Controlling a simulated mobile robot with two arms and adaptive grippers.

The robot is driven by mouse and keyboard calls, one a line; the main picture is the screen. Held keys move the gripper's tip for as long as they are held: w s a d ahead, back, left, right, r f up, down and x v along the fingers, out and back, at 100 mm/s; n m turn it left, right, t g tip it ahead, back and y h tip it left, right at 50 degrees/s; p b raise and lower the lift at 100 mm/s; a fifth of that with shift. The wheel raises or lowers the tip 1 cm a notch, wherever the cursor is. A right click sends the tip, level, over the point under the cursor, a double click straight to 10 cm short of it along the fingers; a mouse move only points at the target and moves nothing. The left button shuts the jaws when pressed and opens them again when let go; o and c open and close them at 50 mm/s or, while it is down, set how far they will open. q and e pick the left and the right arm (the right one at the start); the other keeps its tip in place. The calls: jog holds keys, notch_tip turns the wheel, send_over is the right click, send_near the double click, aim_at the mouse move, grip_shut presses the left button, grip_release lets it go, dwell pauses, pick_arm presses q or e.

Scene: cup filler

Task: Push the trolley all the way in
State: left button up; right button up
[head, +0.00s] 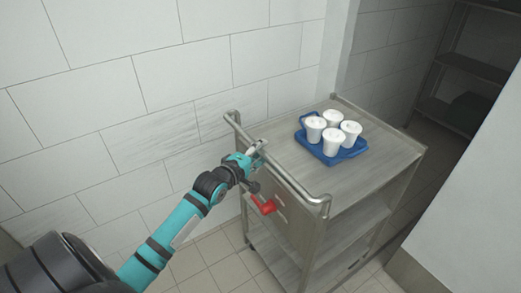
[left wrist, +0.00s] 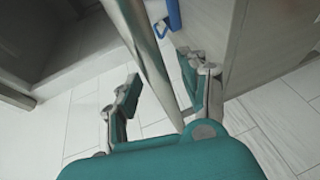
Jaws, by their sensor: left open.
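The grey metal trolley (head: 376,152) stands beside the tiled wall, with a tubular handle (head: 290,180) along its near end. Its top carries a blue tray (head: 345,154) with several white cups (head: 332,133) standing upright. My left gripper (head: 258,150) is at the handle, left of its middle. In the left wrist view, the handle bar (left wrist: 148,48) runs between the spread fingers of my left gripper (left wrist: 162,95), with gaps visible beside it. Whether a finger touches the bar is unclear. My right gripper is not in view.
A red piece (head: 266,206) shows at the trolley's near end, below the handle. Tiled wall (head: 190,75) runs along the left. A dark recess with a shelf rack (head: 468,66) lies beyond the trolley. A pale wall or panel (head: 475,195) stands at the right.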

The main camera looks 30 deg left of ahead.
pick_arm(q)
jog(key=shift+w, duration=0.3)
grip_shut()
dwell(0.4)
